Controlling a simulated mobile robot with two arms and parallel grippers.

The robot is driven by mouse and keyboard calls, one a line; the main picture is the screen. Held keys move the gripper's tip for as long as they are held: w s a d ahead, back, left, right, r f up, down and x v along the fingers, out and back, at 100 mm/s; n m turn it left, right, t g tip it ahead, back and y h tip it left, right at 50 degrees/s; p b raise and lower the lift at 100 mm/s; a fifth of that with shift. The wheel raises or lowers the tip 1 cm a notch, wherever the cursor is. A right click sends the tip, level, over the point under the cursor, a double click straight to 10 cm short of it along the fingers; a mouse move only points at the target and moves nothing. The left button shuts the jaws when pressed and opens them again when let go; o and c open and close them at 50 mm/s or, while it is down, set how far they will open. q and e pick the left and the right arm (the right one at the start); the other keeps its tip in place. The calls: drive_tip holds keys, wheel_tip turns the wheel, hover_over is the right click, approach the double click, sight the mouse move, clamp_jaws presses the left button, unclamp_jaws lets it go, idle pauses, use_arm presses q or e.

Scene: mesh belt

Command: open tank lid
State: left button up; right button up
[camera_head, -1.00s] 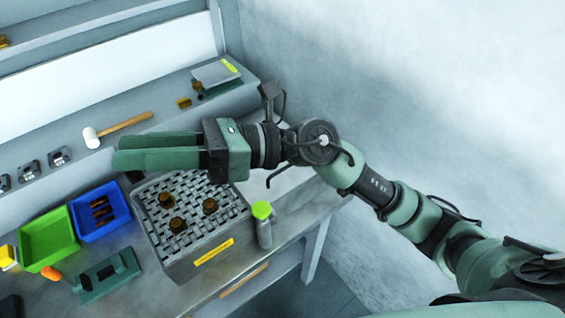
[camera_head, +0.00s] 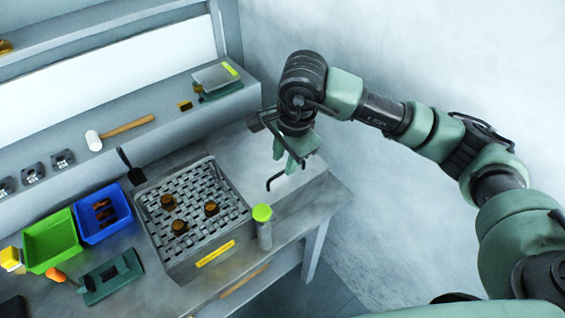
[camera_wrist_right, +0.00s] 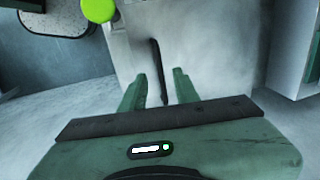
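The tank lid (camera_head: 240,152) is a flat, light grey panel on the bench, right of the mesh belt block. A thin black bent handle (camera_head: 275,184) sits on it. My right gripper (camera_head: 289,160) is open and points down above the lid, close to the handle. In the right wrist view the lid (camera_wrist_right: 215,45) lies ahead and the black handle (camera_wrist_right: 156,55) shows between the two spread fingers (camera_wrist_right: 159,76). I cannot tell how far the fingertips are above it. The lid looks flat and closed. My left gripper is out of view.
The grey block with a mesh top (camera_head: 236,214) and several brown pieces stands left of the lid. Blue (camera_head: 110,232) and green (camera_head: 48,262) bins are farther left. A mallet (camera_head: 125,128) lies on the shelf.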

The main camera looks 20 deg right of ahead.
sight(282, 173)
drive_tip(key=shift+w+a+f+p, duration=0.15)
drive_tip(key=shift+f+p, duration=0.1)
drive_tip(key=shift+f, duration=0.7)
drive_tip(key=shift+w+f+p, duration=0.15)
drive_tip(key=shift+f+p, duration=0.1)
drive_tip(key=shift+f, duration=0.7)
clamp_jaws()
